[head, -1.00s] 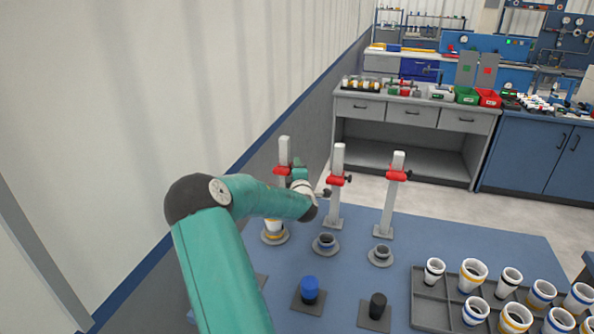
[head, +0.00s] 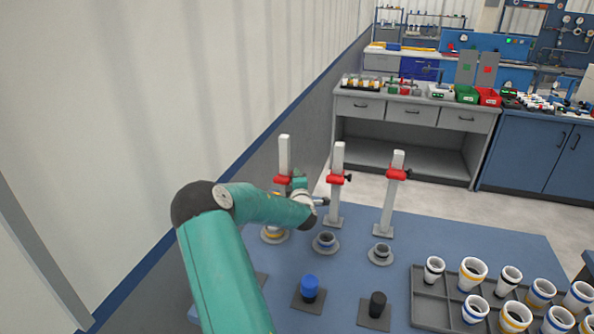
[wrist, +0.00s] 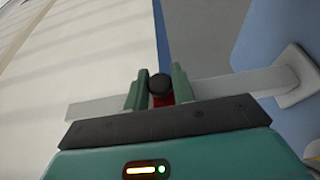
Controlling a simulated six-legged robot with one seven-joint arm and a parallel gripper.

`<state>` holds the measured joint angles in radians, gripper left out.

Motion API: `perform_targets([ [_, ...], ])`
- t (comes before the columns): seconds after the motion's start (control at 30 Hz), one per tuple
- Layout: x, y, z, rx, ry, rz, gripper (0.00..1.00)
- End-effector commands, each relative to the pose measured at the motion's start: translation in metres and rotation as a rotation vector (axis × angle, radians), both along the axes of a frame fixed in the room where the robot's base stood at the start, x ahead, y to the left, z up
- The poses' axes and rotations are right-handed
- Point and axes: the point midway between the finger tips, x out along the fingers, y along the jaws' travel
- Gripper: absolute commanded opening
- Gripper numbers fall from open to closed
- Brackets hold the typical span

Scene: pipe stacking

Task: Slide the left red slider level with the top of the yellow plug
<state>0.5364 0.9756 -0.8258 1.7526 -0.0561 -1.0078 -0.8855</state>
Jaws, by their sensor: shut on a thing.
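The left red slider (head: 282,180) sits on the leftmost grey post (head: 284,152). My gripper (head: 299,178) is at the slider's right side. In the wrist view my gripper (wrist: 157,88) is shut on the slider's black knob (wrist: 158,84), with a little of the red slider (wrist: 166,98) behind it. The post (wrist: 95,108) runs across that view. A white piece with a yellow band (head: 270,234), seemingly the yellow plug, stands on a round base at the post's foot.
Two more posts with red sliders (head: 340,178) (head: 396,174) stand to the right. Dark-topped pieces (head: 326,241) (head: 380,252) stand before them. A blue plug (head: 310,285) and black plug (head: 378,303) are nearer. A tray (head: 432,310) of several white cups is at right.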

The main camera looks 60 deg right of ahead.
Motion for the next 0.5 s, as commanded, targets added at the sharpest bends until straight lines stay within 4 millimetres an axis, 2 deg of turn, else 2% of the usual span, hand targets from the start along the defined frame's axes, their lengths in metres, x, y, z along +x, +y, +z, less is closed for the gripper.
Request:
perform_targets([
  [0.03,-0.0005,0.0006,-0.0121,0.007,0.006,-0.001,0.0],
  [0.1,-0.0006,0.0008,-0.0185,0.007,0.006,-0.001,0.0],
  [0.4,-0.0003,0.0011,-0.0202,0.006,0.005,-0.001,0.0],
  [0.43,-0.0003,0.0011,-0.0201,0.006,0.005,-0.001,0.29],
  [0.5,-0.0002,0.001,-0.0196,0.006,0.004,-0.001,0.42],
])
